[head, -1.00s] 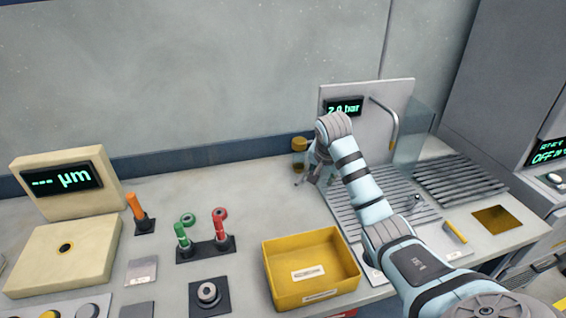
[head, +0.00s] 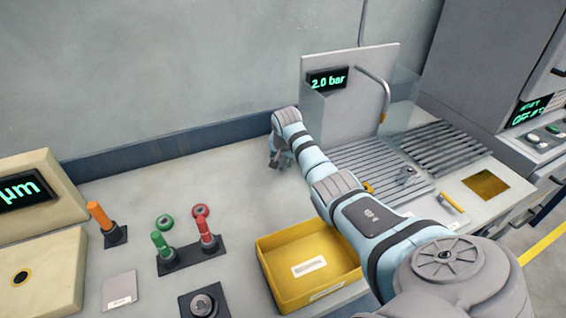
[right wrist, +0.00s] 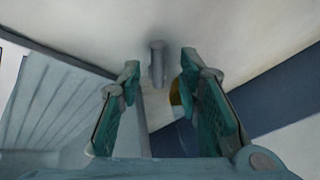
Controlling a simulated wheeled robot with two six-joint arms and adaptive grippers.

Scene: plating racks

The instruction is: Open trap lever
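My right gripper (head: 280,158) is at the back of the bench, left of the white panel with the 2.0 bar display. In the right wrist view my right gripper (right wrist: 160,66) is open, its two teal-padded fingers apart. A short grey cylinder (right wrist: 157,62) shows between and beyond the fingertips, perhaps the trap lever; I cannot tell whether they touch it. An amber part (right wrist: 178,96) shows beside the right finger. In the head view my wrist hides this spot, and no trap lever can be made out there. My left gripper is not in view.
A yellow bin (head: 290,262) stands below my right arm. A green lever (head: 160,245) and a red lever (head: 206,232) stand left of it, with an orange handle (head: 100,215) farther left. A slatted rack (head: 375,165) and clear side panels lie right of the gripper.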

